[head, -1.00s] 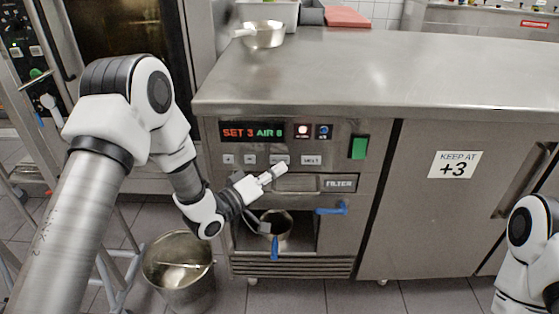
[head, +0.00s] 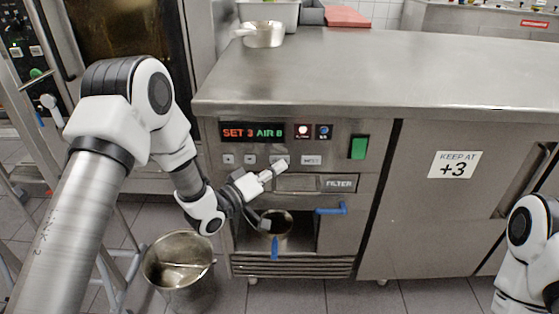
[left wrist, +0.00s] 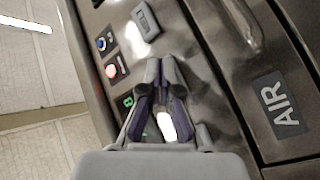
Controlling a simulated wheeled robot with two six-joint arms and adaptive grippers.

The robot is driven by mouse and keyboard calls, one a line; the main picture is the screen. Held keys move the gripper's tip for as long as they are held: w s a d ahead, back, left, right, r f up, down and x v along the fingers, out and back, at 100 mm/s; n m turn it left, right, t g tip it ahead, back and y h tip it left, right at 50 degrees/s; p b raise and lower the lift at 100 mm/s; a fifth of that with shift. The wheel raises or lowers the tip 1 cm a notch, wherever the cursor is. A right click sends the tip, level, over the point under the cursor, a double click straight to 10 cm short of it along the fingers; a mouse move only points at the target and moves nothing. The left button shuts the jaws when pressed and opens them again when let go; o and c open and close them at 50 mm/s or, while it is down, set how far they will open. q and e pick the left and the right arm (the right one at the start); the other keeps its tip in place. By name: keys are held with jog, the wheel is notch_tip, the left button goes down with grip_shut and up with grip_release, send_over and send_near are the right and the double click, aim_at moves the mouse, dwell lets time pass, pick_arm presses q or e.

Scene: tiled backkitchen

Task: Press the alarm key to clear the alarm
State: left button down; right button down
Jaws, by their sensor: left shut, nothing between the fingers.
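The control panel (head: 340,165) on the steel counter's front has a lit display (head: 252,132) reading SET 3 AIR 8. Right of it are a glowing lamp with a red surround (head: 303,131) and a blue one (head: 324,131). Below runs a row of small pale keys; the rightmost key (head: 311,160) carries small lettering too blurred to read surely. My left gripper (head: 282,164) is shut and empty, its tip at the third key (head: 277,158), partly covering it. I cannot tell whether they touch. The left wrist view shows the fingertips (left wrist: 162,68) close to the panel, below a lettered key (left wrist: 145,22). My right gripper is out of view.
A green switch (head: 358,147) sits at the panel's right. Below are a FILTER plate (head: 339,184), a blue lever (head: 331,210) and an open recess with a metal pot (head: 277,224). A steel bucket (head: 178,260) stands on the floor. The counter top (head: 390,75) is mostly clear.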

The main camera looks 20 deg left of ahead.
pick_arm(q)
jog(key=shift+w+a, duration=0.15)
jog(key=shift+w, duration=0.3)
dwell(0.4)
jog(key=shift+s, duration=0.1)
jog(key=shift+s+d, duration=0.25)
jog(key=shift+s, duration=0.55)
jog(key=s, duration=0.2)
jog(key=s+d, duration=0.1)
jog(key=s, duration=0.1)
jog(key=shift+s+d+p, duration=0.2)
jog(key=shift+s+p, duration=0.15)
jog(key=shift+s, duration=0.05)
dwell(0.4)
